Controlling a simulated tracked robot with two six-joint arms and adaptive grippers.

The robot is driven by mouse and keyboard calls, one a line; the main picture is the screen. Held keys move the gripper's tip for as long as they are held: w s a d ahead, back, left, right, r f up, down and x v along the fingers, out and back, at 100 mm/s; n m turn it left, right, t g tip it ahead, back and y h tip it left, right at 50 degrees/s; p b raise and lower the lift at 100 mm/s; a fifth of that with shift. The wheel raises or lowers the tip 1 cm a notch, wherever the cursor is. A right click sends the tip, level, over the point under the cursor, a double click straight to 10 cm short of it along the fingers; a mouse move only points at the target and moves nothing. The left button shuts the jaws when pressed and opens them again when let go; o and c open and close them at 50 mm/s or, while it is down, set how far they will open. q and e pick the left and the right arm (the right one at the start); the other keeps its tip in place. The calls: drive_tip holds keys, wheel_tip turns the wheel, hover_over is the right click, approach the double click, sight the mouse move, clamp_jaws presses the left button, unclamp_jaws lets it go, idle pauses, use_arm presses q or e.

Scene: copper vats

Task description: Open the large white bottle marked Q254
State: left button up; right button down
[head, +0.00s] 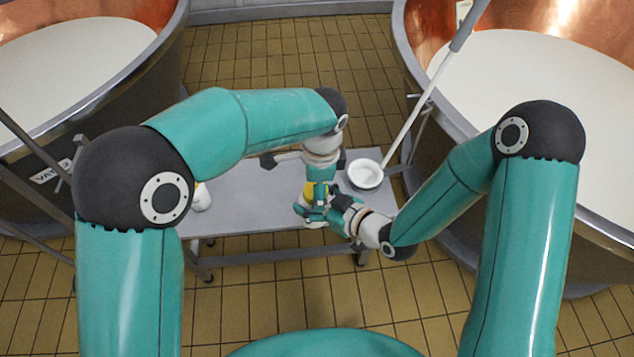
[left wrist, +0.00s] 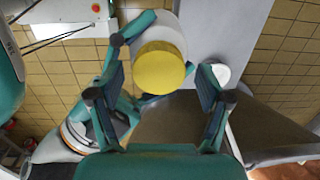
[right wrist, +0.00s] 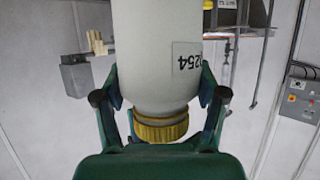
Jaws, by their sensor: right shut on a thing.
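The large white bottle (right wrist: 155,60) shows in the right wrist view with a label ending in 254, its first part turned out of sight. Its yellow cap (right wrist: 160,127) is on it; the cap also shows in the left wrist view (left wrist: 158,68) and the head view (head: 309,188). My right gripper (head: 318,212) is shut on the bottle's body, one finger on each side. My left gripper (left wrist: 160,85) is open, pointing down at the cap, its fingers apart on either side with gaps. In the head view the grippers hide most of the bottle.
A grey bench (head: 250,205) stands below the grippers. A white bowl (head: 365,174) is on its right part, with a long-handled tool (head: 425,95) leaning beside it. Another white object (head: 201,198) is partly hidden at left. Large copper-lined vats (head: 95,75) (head: 540,85) flank the bench.

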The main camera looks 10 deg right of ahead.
use_arm(q)
drive_tip(key=c, duration=1.1)
drive_tip(key=shift+n, duration=0.9)
drive_tip(key=shift+c, duration=0.2)
drive_tip(key=shift+r, duration=0.25)
drive_tip(key=shift+r, duration=0.9)
